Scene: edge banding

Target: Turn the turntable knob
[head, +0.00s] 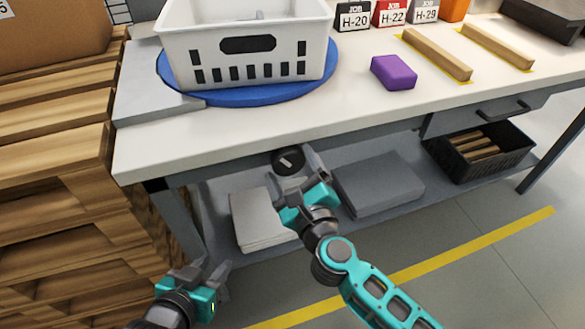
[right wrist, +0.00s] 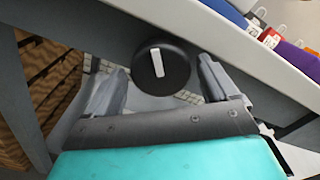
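The turntable knob (head: 288,161) is a round black dial with a pale bar on its face, under the front edge of the workbench. In the right wrist view the knob (right wrist: 161,66) sits between the spread fingertips, its bar nearly upright. My right gripper (head: 296,170) is open in front of the knob; I cannot tell whether a finger touches it. The blue turntable (head: 230,97) is on the bench top and carries a white basket (head: 215,45). My left gripper (head: 208,275) is open and empty, low at the left, away from the knob.
Wooden pallets (head: 60,160) stand close on the left. The lower shelf holds a white stack (head: 260,217), a grey box (head: 378,184) and a black crate (head: 510,150). A purple block (head: 394,72) and wooden strips (head: 437,54) lie on the bench top.

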